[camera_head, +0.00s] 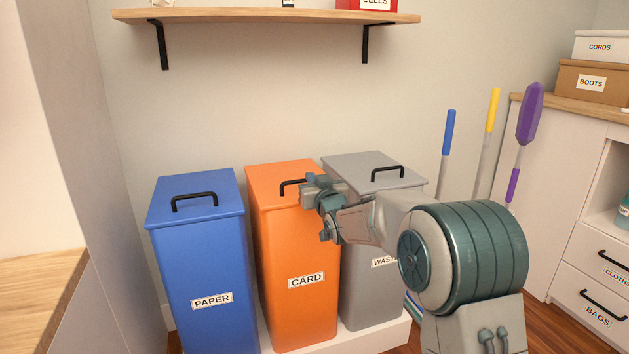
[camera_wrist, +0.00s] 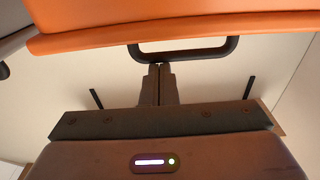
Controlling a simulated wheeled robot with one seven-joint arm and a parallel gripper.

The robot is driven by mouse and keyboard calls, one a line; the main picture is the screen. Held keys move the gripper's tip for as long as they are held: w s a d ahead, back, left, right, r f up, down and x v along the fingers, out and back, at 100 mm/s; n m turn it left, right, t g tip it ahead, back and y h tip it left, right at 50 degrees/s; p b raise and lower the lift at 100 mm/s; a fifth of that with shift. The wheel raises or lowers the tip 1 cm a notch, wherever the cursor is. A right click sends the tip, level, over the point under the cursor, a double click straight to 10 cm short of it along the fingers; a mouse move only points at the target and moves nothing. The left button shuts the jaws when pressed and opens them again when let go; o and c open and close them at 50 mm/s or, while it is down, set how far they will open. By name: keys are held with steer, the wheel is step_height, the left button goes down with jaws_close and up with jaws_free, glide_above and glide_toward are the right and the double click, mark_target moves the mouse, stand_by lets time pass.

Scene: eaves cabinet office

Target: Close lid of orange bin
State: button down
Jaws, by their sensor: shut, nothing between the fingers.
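The orange bin (camera_head: 295,250), labelled CARD, stands between the blue and grey bins. Its orange lid (camera_head: 268,180) looks flat on top in the head view, with no clear gap, though my arm hides its right part. The lid's edge (camera_wrist: 180,30) crosses the top of the wrist view. The black lid handle (camera_head: 290,187) also shows in the wrist view (camera_wrist: 185,55). My gripper (camera_head: 311,190) is shut and empty over the right side of the lid. In the wrist view its fingertips (camera_wrist: 160,72) are close to the handle; I cannot tell whether they touch it.
The blue PAPER bin (camera_head: 200,265) is on the left and the grey WASTE bin (camera_head: 365,160) on the right, both lids down. A wooden shelf (camera_head: 265,15) hangs above. Long-handled tools (camera_head: 490,130) and a white cabinet (camera_head: 560,170) stand at right.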

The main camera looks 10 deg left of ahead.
step_height(320, 180, down, 2)
steer(key=shift+a, duration=0.1)
steer(key=r, duration=0.2)
steer(key=r+p, duration=0.1)
steer(key=r, duration=0.1)
steer(key=s+r+p, duration=0.1)
steer(key=r, duration=0.1)
steer(key=shift+d, duration=0.25)
steer(key=s+d+f+p, duration=0.2)
steer(key=s+d+f, duration=0.25)
steer(key=s, duration=0.25)
steer(key=s+d+r+m+g+h+p, duration=0.3)
steer(key=s+d+r+g+h+p, duration=0.3)
steer(key=s+d+r+p, duration=0.95)
steer(key=s+d+r+m+g+h+p, duration=0.1)
steer(key=s+r+g+p, duration=0.3)
steer(key=s+p, duration=0.6)
steer(key=s+d+r+m+g+h+p, duration=0.1)
steer(key=s+d+r+g+p, duration=0.3)
steer(key=s+r+p, duration=0.3)
steer(key=s+p, duration=0.4)
steer(key=shift+d+r, duration=0.15)
steer(key=shift+r, duration=0.25)
